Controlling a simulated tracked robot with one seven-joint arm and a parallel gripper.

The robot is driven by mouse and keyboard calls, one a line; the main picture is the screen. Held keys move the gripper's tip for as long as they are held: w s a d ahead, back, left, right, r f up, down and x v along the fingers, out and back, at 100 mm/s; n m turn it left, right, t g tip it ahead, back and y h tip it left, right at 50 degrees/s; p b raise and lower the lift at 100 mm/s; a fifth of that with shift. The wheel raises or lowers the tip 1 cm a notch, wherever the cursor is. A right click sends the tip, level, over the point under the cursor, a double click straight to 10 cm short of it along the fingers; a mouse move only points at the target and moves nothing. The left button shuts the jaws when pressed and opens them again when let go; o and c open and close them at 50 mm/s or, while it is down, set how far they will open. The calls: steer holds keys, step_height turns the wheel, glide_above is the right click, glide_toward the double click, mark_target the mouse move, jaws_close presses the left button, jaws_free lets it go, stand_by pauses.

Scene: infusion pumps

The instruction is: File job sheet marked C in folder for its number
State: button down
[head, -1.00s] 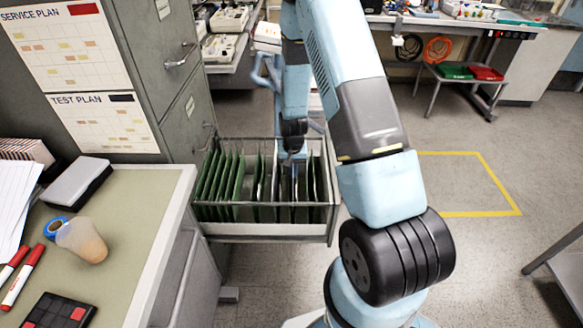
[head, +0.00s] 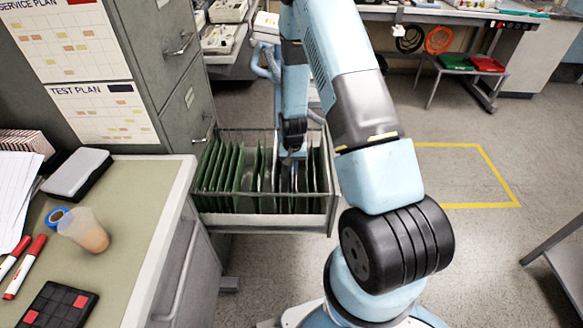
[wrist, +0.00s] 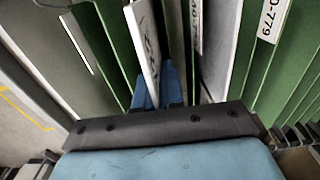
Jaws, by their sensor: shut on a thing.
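The open file drawer (head: 215,222) is full of green hanging folders (head: 217,170), with a gap around the middle. My gripper (head: 292,158) reaches down into the right half of the drawer. In the wrist view, its blue fingers (wrist: 158,92) are shut on a pale sheet (wrist: 144,45) with dark marks along it, standing on edge among the folders. I cannot read a letter C on it. A white tab reading "0-779" (wrist: 272,18) sits on a green folder to the right. Another tab (wrist: 196,25) nearer the fingers is partly cut off. The fingers hide the sheet's lower part.
A grey cabinet (head: 170,95) with service and test plans stands behind left. The bench (head: 140,215) at left holds markers, a cup, a tape roll and papers. Folders stand close on both sides of my fingers.

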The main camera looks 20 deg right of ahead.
steer(key=shift+s+f, duration=0.2)
steer(key=shift+f, duration=0.05)
steer(key=c, duration=1.2)
jaws_free()
steer(key=shift+o, duration=0.2)
step_height(320, 180, up, 14)
steer(key=shift+w+r, duration=0.1)
steer(key=shift+w, duration=0.05)
